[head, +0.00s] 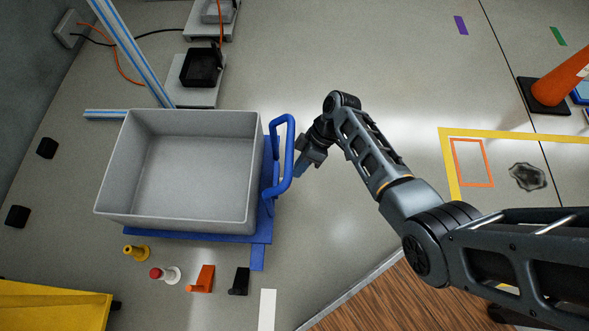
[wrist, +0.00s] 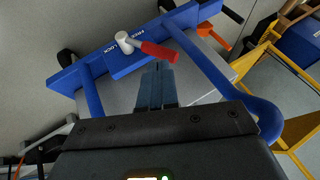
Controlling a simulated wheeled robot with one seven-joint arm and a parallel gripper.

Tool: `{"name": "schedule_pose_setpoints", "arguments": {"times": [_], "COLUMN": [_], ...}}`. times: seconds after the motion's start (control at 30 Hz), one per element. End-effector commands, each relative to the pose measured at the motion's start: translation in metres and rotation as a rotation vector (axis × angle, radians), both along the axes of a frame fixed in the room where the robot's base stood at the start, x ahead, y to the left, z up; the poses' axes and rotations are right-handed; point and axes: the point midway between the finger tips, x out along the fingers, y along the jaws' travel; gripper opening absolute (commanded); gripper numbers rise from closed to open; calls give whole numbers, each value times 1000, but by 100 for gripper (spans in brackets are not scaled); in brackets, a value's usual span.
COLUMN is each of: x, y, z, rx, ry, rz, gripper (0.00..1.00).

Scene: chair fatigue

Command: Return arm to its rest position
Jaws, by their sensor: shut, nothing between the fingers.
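My arm reaches from the lower right of the head view to my gripper (head: 302,168), which is just right of the blue cart handle (head: 289,150). In the wrist view my gripper (wrist: 158,68) is shut, with its two blue fingers together and nothing between them. Beyond the fingertips is a red lever (wrist: 158,51) with a white hub (wrist: 124,42), on a blue plate (wrist: 128,58) lettered FREE and LOCK. The lever lies across the plate, pointing right. Whether the fingertips touch it I cannot tell.
The blue cart carries an empty grey bin (head: 180,165). Yellow, red-and-white, orange and black small items stand below it. A black box (head: 200,67) is behind. An orange cone (head: 560,85) and yellow floor tape (head: 450,170) are at right. Floor between cart and tape is clear.

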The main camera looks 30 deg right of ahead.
Motion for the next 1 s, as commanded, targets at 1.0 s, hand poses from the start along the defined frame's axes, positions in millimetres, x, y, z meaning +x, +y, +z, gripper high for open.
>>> {"name": "schedule_pose_setpoints", "arguments": {"times": [1.0], "x": [-68], "y": [-21], "z": [-7], "rx": [-200], "ry": [-77], "rz": [-253], "gripper": [0]}}
